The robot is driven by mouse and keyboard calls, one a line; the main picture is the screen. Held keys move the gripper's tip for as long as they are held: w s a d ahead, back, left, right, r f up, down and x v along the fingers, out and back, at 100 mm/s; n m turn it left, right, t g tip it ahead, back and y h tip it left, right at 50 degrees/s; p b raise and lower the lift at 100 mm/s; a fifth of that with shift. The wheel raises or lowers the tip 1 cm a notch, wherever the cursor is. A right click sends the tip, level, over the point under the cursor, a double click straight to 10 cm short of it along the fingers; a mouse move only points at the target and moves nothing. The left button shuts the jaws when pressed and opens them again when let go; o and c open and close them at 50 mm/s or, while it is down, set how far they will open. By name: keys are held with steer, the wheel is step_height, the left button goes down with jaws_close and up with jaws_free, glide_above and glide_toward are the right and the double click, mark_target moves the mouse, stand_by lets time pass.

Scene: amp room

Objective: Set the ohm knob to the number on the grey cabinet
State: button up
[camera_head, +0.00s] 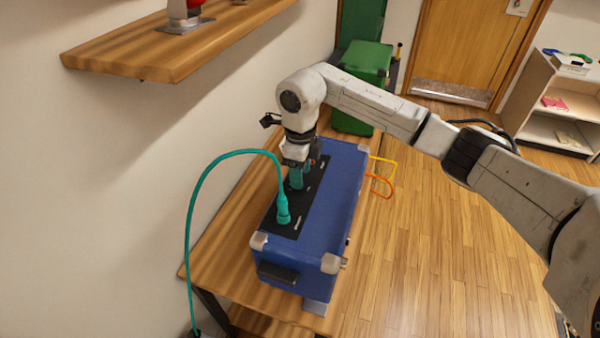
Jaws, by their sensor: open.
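A blue amp-like box (335,190) with pale corner caps lies on a wooden table. A black panel (312,207) with small, unreadable white labels is on its top. My gripper (297,178) is low over the middle of this panel and open. A teal piece shows at its tip; I cannot tell whether it is a finger or a part on the panel. The ohm knob cannot be made out, and my gripper hides part of the panel. I see no grey cabinet and no readable number.
A teal plug (283,210) stands in the panel just in front of my gripper, its teal cable (190,225) arching left. A wooden shelf (165,50) juts from the wall at upper left. Green boxes (365,62) stand behind. Yellow and orange cables (380,185) loop at right. Floor at right is clear.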

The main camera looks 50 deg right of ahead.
steer(key=shift+f, duration=1.1)
steer(key=shift+c, duration=0.5)
jaws_close()
